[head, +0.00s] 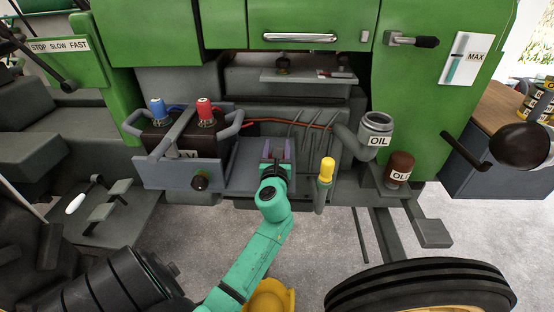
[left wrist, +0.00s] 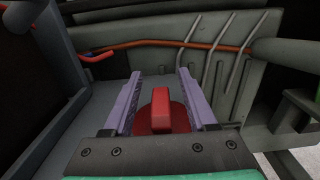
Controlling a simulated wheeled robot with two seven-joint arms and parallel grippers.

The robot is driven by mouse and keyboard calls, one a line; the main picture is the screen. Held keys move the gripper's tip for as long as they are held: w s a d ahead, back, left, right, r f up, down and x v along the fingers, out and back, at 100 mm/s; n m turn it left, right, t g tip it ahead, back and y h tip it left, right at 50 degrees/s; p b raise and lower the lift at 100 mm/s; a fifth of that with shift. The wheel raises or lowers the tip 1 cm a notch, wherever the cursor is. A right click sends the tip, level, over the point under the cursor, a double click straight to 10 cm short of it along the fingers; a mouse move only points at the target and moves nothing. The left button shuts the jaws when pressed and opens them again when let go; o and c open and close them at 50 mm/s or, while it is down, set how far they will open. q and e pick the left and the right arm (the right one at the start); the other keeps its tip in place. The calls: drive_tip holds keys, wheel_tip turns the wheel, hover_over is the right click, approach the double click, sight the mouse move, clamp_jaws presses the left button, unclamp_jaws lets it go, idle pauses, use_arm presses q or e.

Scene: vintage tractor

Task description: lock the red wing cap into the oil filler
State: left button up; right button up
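The red wing cap (left wrist: 161,110) shows in the left wrist view, its upright wing between my left gripper's two purple fingers (left wrist: 159,74). There is a gap on each side of the wing, so the gripper is open around it. The cap's round base sits low, partly hidden by the gripper. In the head view my left gripper (head: 279,152) is over the grey shelf beside the battery, and it hides the cap. The oil filler (head: 377,122), a grey neck labelled OIL with a round top, stands to the right. My right gripper is not in view.
The battery tray (head: 178,172) with blue (head: 157,109) and red (head: 206,110) terminals is on the left. A yellow-topped handle (head: 327,171) stands between shelf and filler. A brown OIL can (head: 399,167) sits below the filler. A black-knobbed lever (head: 520,147) juts out on the right.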

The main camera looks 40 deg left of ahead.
use_arm(q)
clamp_jaws()
drive_tip(key=shift+r, duration=0.15)
wheel_tip(320, 180, up, 20)
drive_tip(key=p, duration=0.8)
